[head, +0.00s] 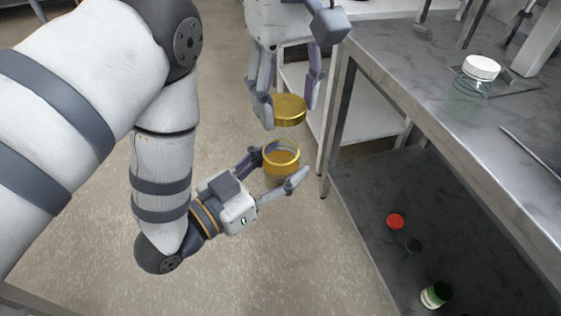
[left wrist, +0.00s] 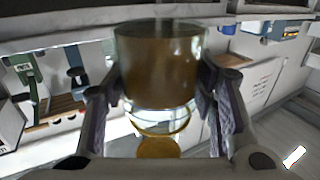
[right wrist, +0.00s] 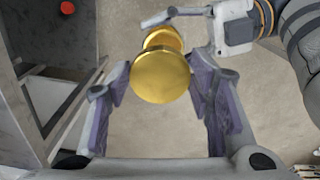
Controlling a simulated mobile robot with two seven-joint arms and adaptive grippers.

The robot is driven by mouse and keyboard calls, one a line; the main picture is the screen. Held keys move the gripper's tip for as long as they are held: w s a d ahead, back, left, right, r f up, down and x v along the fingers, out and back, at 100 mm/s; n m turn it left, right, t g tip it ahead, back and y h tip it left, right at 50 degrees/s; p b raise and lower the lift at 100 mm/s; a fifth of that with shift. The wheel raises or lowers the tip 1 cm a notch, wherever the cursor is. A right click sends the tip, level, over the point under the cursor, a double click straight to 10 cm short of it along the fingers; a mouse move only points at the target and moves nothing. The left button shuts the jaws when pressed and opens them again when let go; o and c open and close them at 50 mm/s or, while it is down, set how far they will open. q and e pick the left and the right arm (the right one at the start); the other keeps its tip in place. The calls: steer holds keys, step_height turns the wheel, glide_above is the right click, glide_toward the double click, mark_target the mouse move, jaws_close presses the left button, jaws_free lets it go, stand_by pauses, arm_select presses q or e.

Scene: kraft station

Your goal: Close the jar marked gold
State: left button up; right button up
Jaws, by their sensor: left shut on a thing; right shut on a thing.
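The gold-banded jar (head: 281,160) is upright between the fingers of my left gripper (head: 283,170), over the floor beside the bench. My left gripper is shut on it; its brownish-gold wall fills the left wrist view (left wrist: 158,68). My right gripper (head: 290,116) is above and shut on the gold lid (head: 289,107), which looks roughly level. A gap shows between lid and jar mouth in the head view. In the right wrist view, the lid (right wrist: 160,76) partly covers the jar (right wrist: 165,39).
A metal bench (head: 420,95) stands at the right, with a white-capped clear jar (head: 480,70) on top. Its lower shelf (head: 370,200) holds a red lid (head: 396,221), a dark lid (head: 413,245) and a green-marked jar (head: 436,294). Open floor lies below the grippers.

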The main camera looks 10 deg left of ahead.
mark_target(284, 136)
steer(key=shift+a+r, duration=0.1)
steer(key=shift+a, duration=0.2)
steer(key=shift+f, duration=2)
steer(key=shift+s+d, duration=0.1)
steer(key=shift+f, duration=0.85)
steer(key=shift+f, duration=0.6)
